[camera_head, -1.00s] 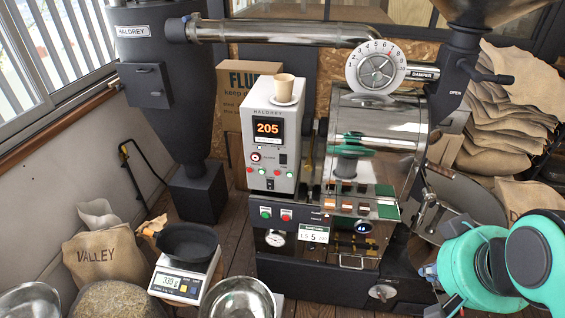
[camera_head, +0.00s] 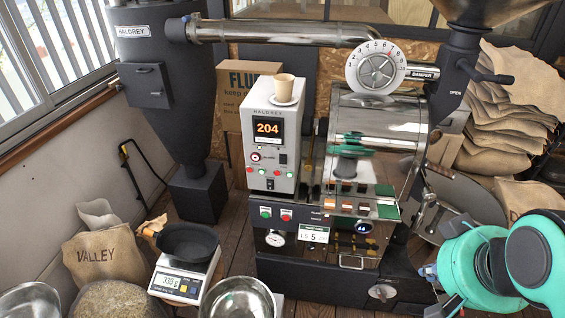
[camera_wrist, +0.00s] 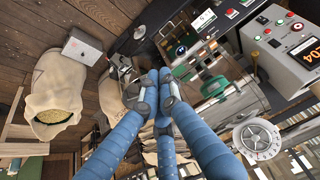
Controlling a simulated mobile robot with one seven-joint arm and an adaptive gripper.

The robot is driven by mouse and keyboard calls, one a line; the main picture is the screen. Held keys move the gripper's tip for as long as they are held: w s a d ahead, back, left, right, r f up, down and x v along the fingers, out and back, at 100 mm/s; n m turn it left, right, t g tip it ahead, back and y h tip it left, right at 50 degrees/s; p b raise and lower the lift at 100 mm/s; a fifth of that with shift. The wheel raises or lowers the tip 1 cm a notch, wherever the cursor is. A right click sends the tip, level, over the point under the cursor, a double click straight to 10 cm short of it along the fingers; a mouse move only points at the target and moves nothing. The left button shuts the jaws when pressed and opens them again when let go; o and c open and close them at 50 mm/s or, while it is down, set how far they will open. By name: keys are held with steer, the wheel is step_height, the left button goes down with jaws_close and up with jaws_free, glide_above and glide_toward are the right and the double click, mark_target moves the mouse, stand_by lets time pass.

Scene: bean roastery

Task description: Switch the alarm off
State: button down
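The grey-white control box (camera_head: 272,140) stands at the left of the roaster and has an orange-lit display (camera_head: 268,128) reading 204. Below the display are a round red-and-white control (camera_head: 255,157), a small dark switch (camera_head: 283,159) and several small coloured buttons or lamps. No label marking the alarm is readable. The box also shows at the upper right of the wrist view (camera_wrist: 287,45). My gripper (camera_wrist: 160,84) has blue fingers that come together at the tips, with nothing seen between them. In the head view it is at the lower right, well apart from the box.
The roaster's lower panel has a green button (camera_head: 265,212) and a red button (camera_head: 286,215). The steel drum (camera_head: 375,125) and round cooling tray (camera_head: 465,200) lie between my arm and the box. A scale (camera_head: 178,285) holds a dark bowl.

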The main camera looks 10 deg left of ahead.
mark_target(283, 160)
steer(key=shift+w, duration=0.15)
steer(key=w+a+f+n+t+y, duration=0.15)
steer(key=w+a, duration=0.25)
steer(key=w, duration=0.6)
steer(key=w+a+f+t, duration=0.15)
steer(key=w+a, duration=0.25)
steer(key=w, duration=0.5)
steer(key=w+a+f+n+t, duration=0.15)
steer(key=w+a, duration=0.25)
steer(key=w, duration=0.6)
steer(key=w+a+f+n+y, duration=0.1)
steer(key=w+a+f+y, duration=0.2)
steer(key=a+f, duration=0.4)
steer(key=w+a+f+n+y, duration=0.1)
steer(key=w+a+f+y, duration=0.2)
steer(key=a, duration=1.3)
step_height(283, 160, down, 5)
steer(key=w, duration=0.2)
steer(key=shift+w+t+b, duration=0.35)
steer(key=shift+b, duration=0.05)
steer(key=shift+w+d, duration=0.1)
steer(key=shift+w, duration=0.05)
steer(key=w+r+p, duration=0.1)
steer(key=w+p, duration=0.1)
steer(key=w, duration=0.6)
steer(key=shift+w, duration=0.2)
steer(key=shift+w+r+p, duration=0.15)
steer(key=shift+w+p, duration=0.2)
steer(key=shift+w, duration=0.35)
steer(key=shift+s, duration=0.15)
